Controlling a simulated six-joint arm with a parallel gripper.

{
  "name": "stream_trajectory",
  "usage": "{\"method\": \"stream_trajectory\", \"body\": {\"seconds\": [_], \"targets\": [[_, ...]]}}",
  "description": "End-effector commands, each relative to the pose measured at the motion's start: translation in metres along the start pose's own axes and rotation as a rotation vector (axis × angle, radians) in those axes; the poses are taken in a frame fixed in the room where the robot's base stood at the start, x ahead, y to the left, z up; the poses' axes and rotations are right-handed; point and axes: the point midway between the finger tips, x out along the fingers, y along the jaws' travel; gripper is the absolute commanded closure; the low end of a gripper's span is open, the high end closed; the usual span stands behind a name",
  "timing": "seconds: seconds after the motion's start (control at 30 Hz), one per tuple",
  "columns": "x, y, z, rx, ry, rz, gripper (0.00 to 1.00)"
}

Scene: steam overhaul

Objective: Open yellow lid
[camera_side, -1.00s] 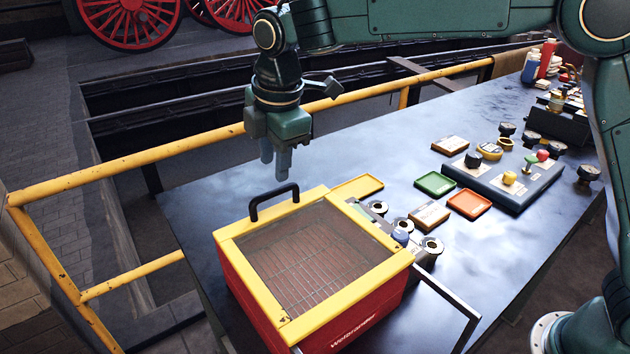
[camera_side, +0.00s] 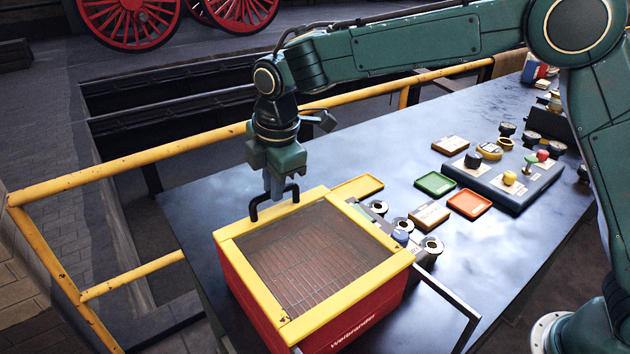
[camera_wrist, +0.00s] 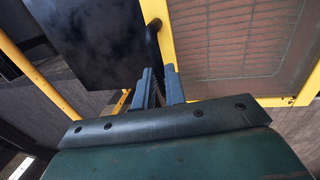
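The yellow lid (camera_side: 385,246) is a yellow frame around a see-through mesh-like pane, lying shut on a red box (camera_side: 365,317). Its black handle (camera_side: 256,211) arches up from the left edge of the lid. My gripper (camera_side: 274,194) points down at the handle, its fingertips level with the handle's top bar. In the wrist view, the two fingers (camera_wrist: 160,88) stand apart with a gap between them, and the handle (camera_wrist: 153,42) shows just beyond the tips. I cannot tell whether the handle is between the fingers.
A green tray (camera_side: 435,184), an orange tray (camera_side: 469,204) and a control panel (camera_side: 510,182) lie on the dark table (camera_side: 365,155) to the right. Small round parts (camera_side: 403,225) sit beside the box. A yellow railing (camera_side: 130,166) runs behind the table.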

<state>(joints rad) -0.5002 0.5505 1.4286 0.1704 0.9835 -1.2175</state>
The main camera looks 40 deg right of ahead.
Motion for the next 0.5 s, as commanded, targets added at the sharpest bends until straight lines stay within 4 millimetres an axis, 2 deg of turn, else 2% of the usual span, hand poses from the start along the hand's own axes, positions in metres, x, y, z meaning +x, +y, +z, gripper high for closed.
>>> {"method": "stream_trajectory", "body": {"seconds": [0.33,0.5], "targets": [[-0.0006,-0.0010,-0.0002,-0.001,0.000,0.000,1.00],[-0.0021,-0.0076,-0.0005,-0.002,0.001,0.001,1.00]]}}
